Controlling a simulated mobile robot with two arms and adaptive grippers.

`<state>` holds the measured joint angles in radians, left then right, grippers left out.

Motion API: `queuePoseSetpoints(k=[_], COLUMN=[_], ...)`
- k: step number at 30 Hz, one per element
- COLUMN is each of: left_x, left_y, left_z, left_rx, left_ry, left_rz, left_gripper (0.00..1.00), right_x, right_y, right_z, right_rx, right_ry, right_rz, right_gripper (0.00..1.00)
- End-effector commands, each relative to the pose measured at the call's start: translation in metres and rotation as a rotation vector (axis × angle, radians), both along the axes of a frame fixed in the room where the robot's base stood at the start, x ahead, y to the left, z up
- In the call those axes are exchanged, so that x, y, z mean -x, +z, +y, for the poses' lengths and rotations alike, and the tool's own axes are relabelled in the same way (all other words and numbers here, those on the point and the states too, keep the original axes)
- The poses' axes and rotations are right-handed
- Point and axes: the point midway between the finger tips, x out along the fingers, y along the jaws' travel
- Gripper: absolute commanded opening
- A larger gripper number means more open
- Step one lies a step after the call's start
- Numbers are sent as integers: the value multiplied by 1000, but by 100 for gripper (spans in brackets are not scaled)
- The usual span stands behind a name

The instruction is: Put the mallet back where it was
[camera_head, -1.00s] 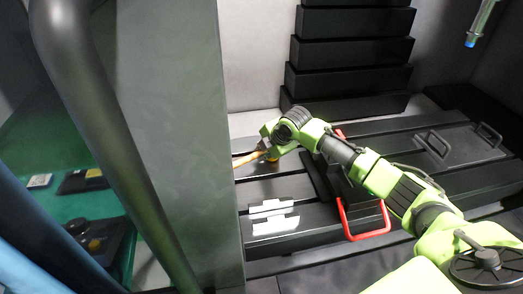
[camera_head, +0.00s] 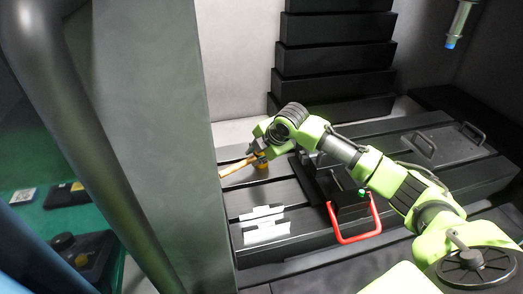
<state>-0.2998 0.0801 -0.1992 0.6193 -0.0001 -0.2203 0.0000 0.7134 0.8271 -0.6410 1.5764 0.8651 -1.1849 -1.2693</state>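The mallet has a light wooden handle (camera_head: 236,168) that points left toward the edge of the grey door, and a yellow-orange part (camera_head: 262,161) beside my fingers. My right gripper (camera_head: 256,156) reaches in from the right over the far left of the black machine bed. Its fingers appear closed around the mallet near the yellow part, though the contact is small and partly hidden by the gripper. I cannot tell whether the mallet touches the bed. My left gripper is not in view.
The grey door (camera_head: 160,130) blocks the left side. A red handle (camera_head: 354,223) on a black block and two pale metal plates (camera_head: 263,225) are on the bed (camera_head: 300,245). Stepped black covers (camera_head: 335,58) rise behind. A blue-tipped nozzle (camera_head: 455,30) hangs at upper right.

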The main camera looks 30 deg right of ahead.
Motion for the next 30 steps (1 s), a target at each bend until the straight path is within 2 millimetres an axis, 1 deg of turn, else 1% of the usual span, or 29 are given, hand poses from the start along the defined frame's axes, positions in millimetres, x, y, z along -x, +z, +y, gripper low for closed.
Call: queuePoseSetpoints(k=[3,6,9,12,17,30], left_x=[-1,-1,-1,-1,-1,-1], left_y=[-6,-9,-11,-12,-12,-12], left_z=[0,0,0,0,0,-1], left_rx=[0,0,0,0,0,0], left_ry=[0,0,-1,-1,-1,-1], left_rz=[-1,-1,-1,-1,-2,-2], left_gripper=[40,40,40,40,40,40], right_x=[14,24,32,38,41,40], right_y=[20,35,48,55,60,60], right_z=[-3,-5,-6,-6,-7,-7], right_rx=[4,3,2,1,1,0], right_ry=[1,0,0,0,-1,0], right_rz=[-4,-4,-3,-1,0,0], right_gripper=[21,21,21,21,21,21])
